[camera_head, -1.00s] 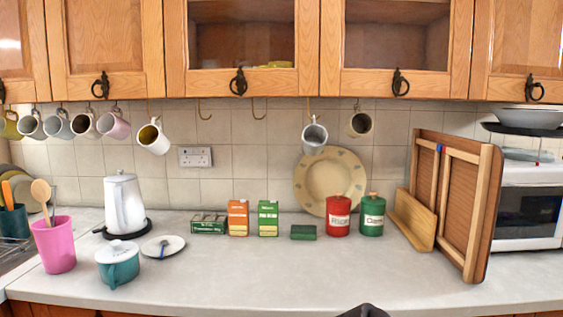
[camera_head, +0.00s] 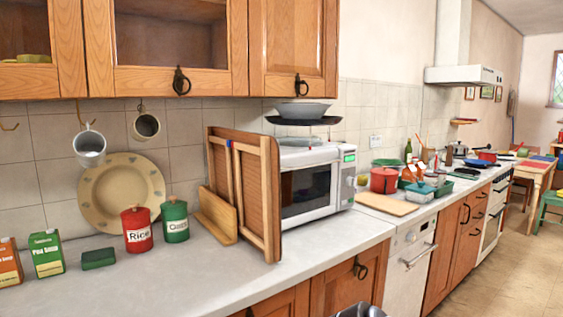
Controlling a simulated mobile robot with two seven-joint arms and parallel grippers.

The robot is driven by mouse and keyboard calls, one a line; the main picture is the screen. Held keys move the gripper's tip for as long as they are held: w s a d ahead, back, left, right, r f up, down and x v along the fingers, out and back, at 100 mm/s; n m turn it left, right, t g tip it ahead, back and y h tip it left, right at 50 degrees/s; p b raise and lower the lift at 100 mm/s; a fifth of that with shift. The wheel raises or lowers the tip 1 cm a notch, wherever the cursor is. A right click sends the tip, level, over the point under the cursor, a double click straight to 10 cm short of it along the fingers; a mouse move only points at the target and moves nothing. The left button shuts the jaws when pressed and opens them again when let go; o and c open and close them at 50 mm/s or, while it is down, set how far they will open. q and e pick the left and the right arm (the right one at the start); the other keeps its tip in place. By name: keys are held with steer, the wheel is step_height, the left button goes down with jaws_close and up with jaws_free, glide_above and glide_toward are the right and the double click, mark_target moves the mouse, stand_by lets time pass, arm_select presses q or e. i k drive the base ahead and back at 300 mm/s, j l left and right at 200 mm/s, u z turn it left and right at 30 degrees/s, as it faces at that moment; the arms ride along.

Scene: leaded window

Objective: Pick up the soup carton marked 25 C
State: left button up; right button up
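Two soup cartons stand upright on the counter at the left edge of the picture. The green carton (camera_head: 46,254) carries white lettering that looks like "Pea Soup". The orange carton (camera_head: 9,263) is cut off by the picture's left edge. I cannot read a "25 C" mark on either one. Neither gripper can be made out. A small grey and dark piece shows at the bottom edge, too cut off to identify.
A dark green box (camera_head: 98,259), a red Rice tin (camera_head: 137,229) and a green tin (camera_head: 174,220) stand right of the cartons. Wooden folding boards (camera_head: 256,195) lean near the microwave (camera_head: 315,186). Bare counter (camera_head: 130,285) lies in front. Floor (camera_head: 480,285) is open at right.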

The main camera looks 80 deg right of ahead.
mark_target(409, 174)
steer(key=l+z, duration=0.1)
steer(key=z, duration=0.25)
steer(key=l+z, duration=0.15)
steer(key=z, duration=0.25)
steer(key=k+l+z, duration=0.1)
steer(key=z, duration=0.25)
steer(key=l+z, duration=0.4)
steer(key=i+l+z, duration=0.1)
steer(key=z, duration=0.3)
steer(key=i+l+z, duration=0.15)
steer(key=l+z, duration=0.2)
steer(key=i+l+z, duration=0.5)
steer(key=l, duration=0.2)
steer(key=i+l+z, duration=0.15)
steer(key=l, duration=0.25)
steer(key=i+l, duration=0.8)
steer(key=i+l+z, duration=0.05)
steer(key=i, duration=0.05)
